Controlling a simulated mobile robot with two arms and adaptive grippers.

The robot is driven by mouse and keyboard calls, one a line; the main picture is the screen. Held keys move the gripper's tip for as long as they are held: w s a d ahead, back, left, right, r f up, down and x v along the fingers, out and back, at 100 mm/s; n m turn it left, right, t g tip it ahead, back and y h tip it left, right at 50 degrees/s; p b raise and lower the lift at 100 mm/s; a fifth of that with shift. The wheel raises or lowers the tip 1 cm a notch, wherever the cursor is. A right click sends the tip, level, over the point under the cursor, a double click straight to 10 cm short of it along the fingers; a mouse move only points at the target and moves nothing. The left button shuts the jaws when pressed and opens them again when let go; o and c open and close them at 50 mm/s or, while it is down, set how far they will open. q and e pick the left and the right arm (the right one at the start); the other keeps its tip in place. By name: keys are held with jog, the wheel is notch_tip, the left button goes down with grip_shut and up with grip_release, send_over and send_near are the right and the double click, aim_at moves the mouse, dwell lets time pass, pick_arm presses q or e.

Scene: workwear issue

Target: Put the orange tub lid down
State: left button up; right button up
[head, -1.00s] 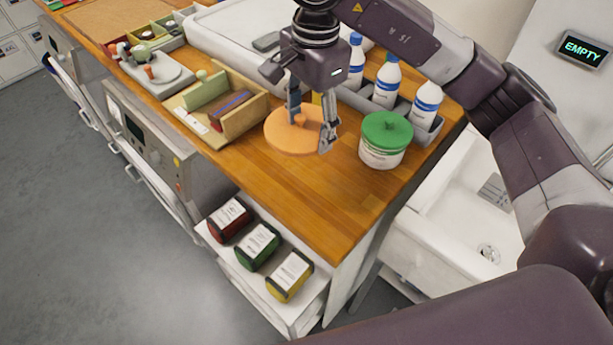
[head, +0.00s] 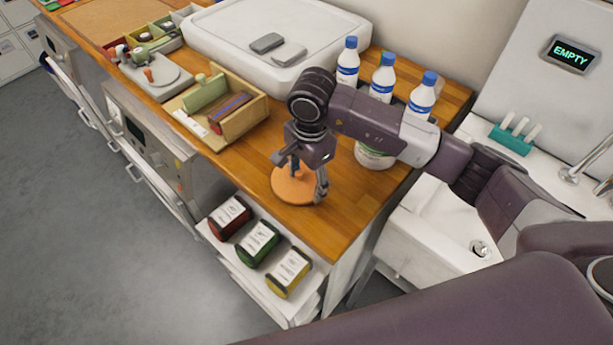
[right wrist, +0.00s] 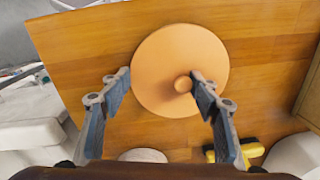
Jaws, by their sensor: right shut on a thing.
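The orange tub lid (head: 293,187) is a flat round disc with a small knob, near the front edge of the wooden counter. My right gripper (head: 307,178) is over it, shut on the lid, with its fingers pointing down. In the right wrist view, the lid (right wrist: 165,60) shows face-on against the wood, with its knob beside one finger of my right gripper (right wrist: 158,84). I cannot tell whether the lid touches the counter or hangs just above it. My left gripper is not in view.
A white tub (head: 374,158) stands behind my right arm, mostly hidden. Several blue-capped bottles (head: 383,77) stand behind it. An open wooden box (head: 243,122) is left of the lid. The wooden counter (head: 345,212) is bare right of the lid, up to its edge.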

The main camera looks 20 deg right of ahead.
aim_at(309, 188)
jog(key=shift+f, duration=0.1)
jog(key=shift+f+b, duration=0.1)
jog(key=shift+b, duration=0.2)
jog(key=o, duration=0.9)
jog(key=shift+o, duration=0.2)
jog(key=shift+r, duration=0.2)
jog(key=shift+r, duration=0.15)
notch_tip(309, 188, up, 12)
jog(key=b, duration=0.3)
jog(key=shift+s+d, duration=0.15)
jog(key=shift+s, duration=0.15)
